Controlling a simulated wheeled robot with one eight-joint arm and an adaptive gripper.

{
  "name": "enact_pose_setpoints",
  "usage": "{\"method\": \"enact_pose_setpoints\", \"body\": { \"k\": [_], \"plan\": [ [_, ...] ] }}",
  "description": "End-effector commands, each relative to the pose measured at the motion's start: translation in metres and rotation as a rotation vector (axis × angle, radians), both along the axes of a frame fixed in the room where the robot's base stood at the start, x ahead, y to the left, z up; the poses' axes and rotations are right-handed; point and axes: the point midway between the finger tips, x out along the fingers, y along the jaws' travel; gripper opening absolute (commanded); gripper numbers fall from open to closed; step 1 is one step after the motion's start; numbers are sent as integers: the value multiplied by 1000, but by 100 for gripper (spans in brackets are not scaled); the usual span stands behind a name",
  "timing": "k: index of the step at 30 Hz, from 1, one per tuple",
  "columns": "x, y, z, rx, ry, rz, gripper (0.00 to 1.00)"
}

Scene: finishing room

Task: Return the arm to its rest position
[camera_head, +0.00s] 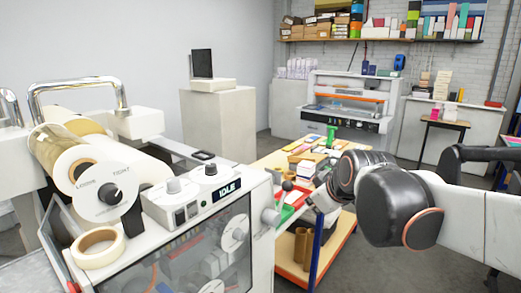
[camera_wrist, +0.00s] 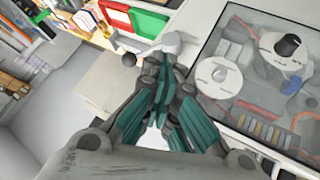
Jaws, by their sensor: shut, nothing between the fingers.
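My gripper (camera_wrist: 163,92) is in the lower middle of the wrist view, its dark grey and green fingers brought together with nothing between them. It is in front of the white machine with a dark glass window (camera_wrist: 250,70). In the head view my arm reaches in from the right edge, with its black joints bent near the middle right. There the gripper end is small and partly hidden beside the machine's right side and the wooden cart (camera_head: 344,222). Whether it touches either cannot be told.
The white machine (camera_head: 258,195) with an IDLE display fills the left front. A tape roll (camera_head: 78,254) lies on its left ledge. Green and red trays (camera_wrist: 150,22) show on the cart. A large printer (camera_head: 345,125) stands at the back. Grey floor is open beyond the cart.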

Motion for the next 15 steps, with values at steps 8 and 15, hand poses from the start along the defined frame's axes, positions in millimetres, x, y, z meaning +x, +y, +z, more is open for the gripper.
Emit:
{"method": "enact_pose_setpoints", "body": {
  "k": [8, 15],
  "plan": [
    [-112, -32, -78, 160, 105, -255, 0],
    [-190, -51, -147, 281, 175, -470, 0]
  ]
}}
